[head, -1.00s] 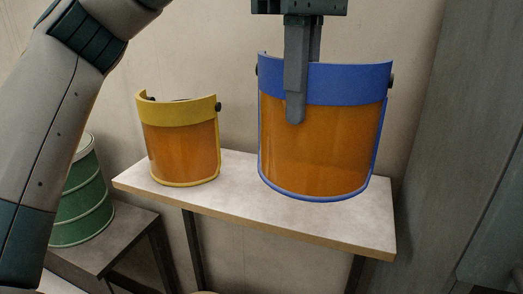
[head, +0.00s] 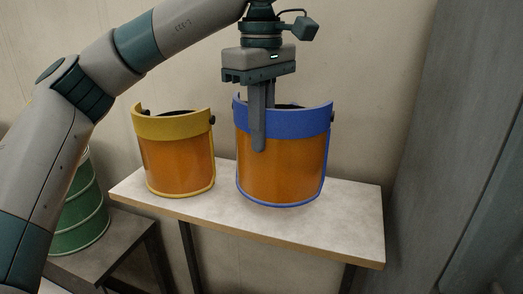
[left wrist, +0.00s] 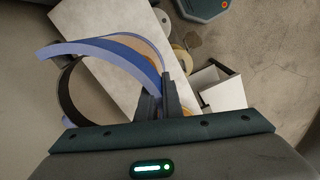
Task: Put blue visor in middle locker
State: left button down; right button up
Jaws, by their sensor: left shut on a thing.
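The blue visor (head: 283,160), with a blue band and an orange shield, is upright over the right part of a pale shelf. I cannot tell whether its lower rim touches the shelf. My left gripper (head: 261,140) points down from above and is shut on the visor's blue band, one finger in front and one behind. In the left wrist view the blue band (left wrist: 112,52) curves away from the fingers (left wrist: 162,97). My right gripper is not in view. No locker compartment can be made out; a tall grey panel (head: 440,130) stands at the right.
A yellow visor (head: 176,152) with an orange shield stands close to the left of the blue one. The shelf top (head: 350,215) is clear at its right end. A green drum (head: 82,215) stands on a lower dark table (head: 110,240) at left.

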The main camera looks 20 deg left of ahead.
aim_at(290, 172)
pick_arm(q)
jog(key=shift+f, duration=0.1)
notch_tip(290, 172, down, 4)
jog(key=shift+r+p, duration=0.1)
jog(key=shift+p, duration=0.65)
jog(key=shift+f, duration=0.2)
jog(key=c, duration=1.9)
grip_release()
jog(key=shift+r, duration=0.15)
